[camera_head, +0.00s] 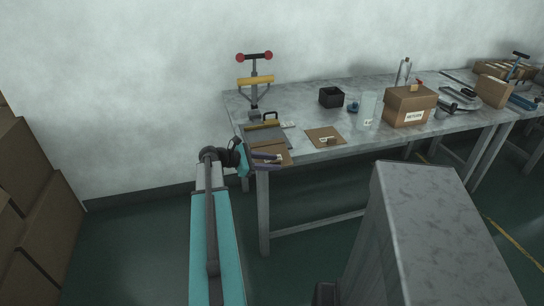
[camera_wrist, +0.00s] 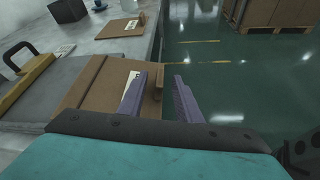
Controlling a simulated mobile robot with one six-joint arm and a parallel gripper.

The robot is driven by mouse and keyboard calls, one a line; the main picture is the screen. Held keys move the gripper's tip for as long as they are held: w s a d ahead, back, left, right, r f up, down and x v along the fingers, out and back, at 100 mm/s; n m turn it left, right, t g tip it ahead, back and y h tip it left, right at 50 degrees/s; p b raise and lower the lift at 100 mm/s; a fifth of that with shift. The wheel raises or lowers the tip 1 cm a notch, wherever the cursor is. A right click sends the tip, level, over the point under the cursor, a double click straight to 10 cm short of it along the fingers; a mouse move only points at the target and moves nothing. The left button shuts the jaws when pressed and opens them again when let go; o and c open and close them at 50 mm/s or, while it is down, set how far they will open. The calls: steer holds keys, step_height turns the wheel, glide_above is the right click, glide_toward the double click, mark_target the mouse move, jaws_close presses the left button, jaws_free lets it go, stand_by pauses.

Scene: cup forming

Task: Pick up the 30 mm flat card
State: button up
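My gripper (camera_head: 274,159) is at the near left corner of the workbench, over a brown cardboard mat (camera_wrist: 88,92). In the wrist view its two purple fingers (camera_wrist: 162,84) are apart, with floor showing in the gap. A small brown piece (camera_wrist: 158,77) shows between the fingertips, nearer the left one; I cannot tell whether they touch. A pale label-like card (camera_wrist: 131,79) lies on the mat, partly behind the left finger. I cannot tell which piece is the 30 mm flat card.
A second cardboard mat (camera_head: 318,133) with small pieces lies to the right. A press with red knobs (camera_head: 254,75) stands behind. A black box (camera_head: 331,97) and a cardboard carton (camera_head: 409,107) stand farther along. The bench edge drops to open floor.

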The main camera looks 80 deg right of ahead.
stand_by(0.3)
jaws_close()
steer(key=shift+r, duration=0.1)
steer(key=shift+r, duration=1)
steer(key=w+a+r+b, duration=0.2)
steer(key=w+a+r, duration=0.1)
steer(key=w+a, duration=0.7)
steer(key=shift+w+a, duration=0.15)
steer(key=shift+a, duration=1)
steer(key=shift+f, duration=0.1)
